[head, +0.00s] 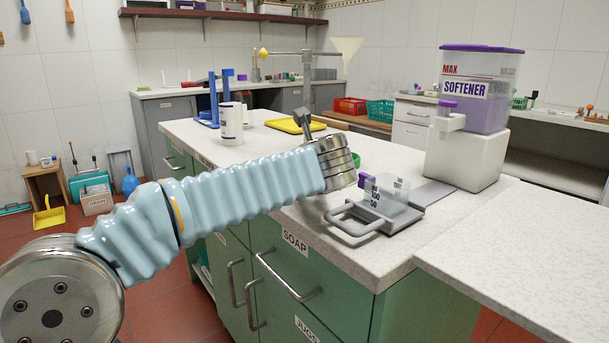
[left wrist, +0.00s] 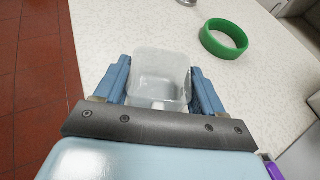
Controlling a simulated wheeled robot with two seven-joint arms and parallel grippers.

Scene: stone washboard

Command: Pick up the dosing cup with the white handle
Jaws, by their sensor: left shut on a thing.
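A small translucent cup (left wrist: 160,68) is between the blue fingers of my left gripper (left wrist: 160,88) in the left wrist view. The gripper is shut on it, and no handle on this cup shows. In the head view my left wrist hides the left gripper and this cup. Another clear dosing cup (head: 394,195), with dark measuring marks and a purple handle (head: 366,181), stands on a grey sliding plate (head: 405,219) in front of the softener dispenser (head: 480,88). My right gripper is not in view.
A green ring (left wrist: 224,38) lies on the worktop, apart from the held cup. A white canister (head: 231,123), a blue stand (head: 212,101) and a yellow tray (head: 294,125) stand farther back. The softener dispenser blocks the right rear. The front right worktop (head: 530,245) is clear.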

